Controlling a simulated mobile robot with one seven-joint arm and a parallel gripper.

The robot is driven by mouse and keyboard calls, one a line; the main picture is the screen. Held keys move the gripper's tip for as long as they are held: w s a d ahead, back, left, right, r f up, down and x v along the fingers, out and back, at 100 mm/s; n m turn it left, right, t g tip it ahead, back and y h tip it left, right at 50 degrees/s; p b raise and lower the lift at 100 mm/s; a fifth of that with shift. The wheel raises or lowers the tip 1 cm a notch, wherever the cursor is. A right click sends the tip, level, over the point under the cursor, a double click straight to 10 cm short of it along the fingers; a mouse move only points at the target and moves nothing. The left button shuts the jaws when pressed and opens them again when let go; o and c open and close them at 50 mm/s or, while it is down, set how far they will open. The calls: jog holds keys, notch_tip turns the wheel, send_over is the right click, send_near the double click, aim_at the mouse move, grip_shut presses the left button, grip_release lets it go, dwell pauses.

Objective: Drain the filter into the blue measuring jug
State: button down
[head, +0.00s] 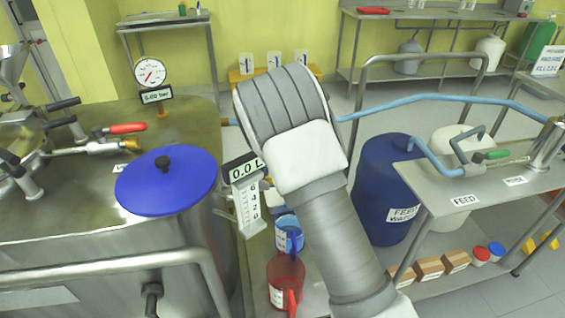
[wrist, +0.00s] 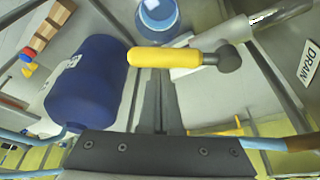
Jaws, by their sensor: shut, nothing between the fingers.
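The blue measuring jug (head: 289,236) stands low beside the steel vessel in the head view, partly hidden by my arm. It also shows at the top of the wrist view (wrist: 158,14). A yellow drain valve handle (wrist: 165,58) lies crosswise in the wrist view, attached to a steel pipe (wrist: 285,14) near a DRAIN label (wrist: 308,62). My gripper (wrist: 154,78) is shut and empty, its tips close to the handle; I cannot tell if they touch. My arm hides the gripper in the head view. The filter's large steel vessel (head: 60,245) stands at left with a blue lid (head: 167,181).
A red jug (head: 284,283) stands in front of the blue jug. A display reading 0.0 L (head: 243,167) is above a scale. A blue drum (head: 385,190) and FEED bench (head: 460,185) stand right, with a blue pipe (head: 430,98) behind.

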jog(key=shift+s+a+m+g+h+p, duration=0.3)
jog(key=shift+s+a+m+p, duration=0.5)
jog(key=shift+s+m, duration=0.4)
jog(key=shift+s+a+m+g+h+p, duration=0.2)
jog(key=shift+s+a+m+h+p, duration=0.1)
jog(key=shift+s+a+m+p, duration=0.7)
jog(key=shift+s+d, duration=0.1)
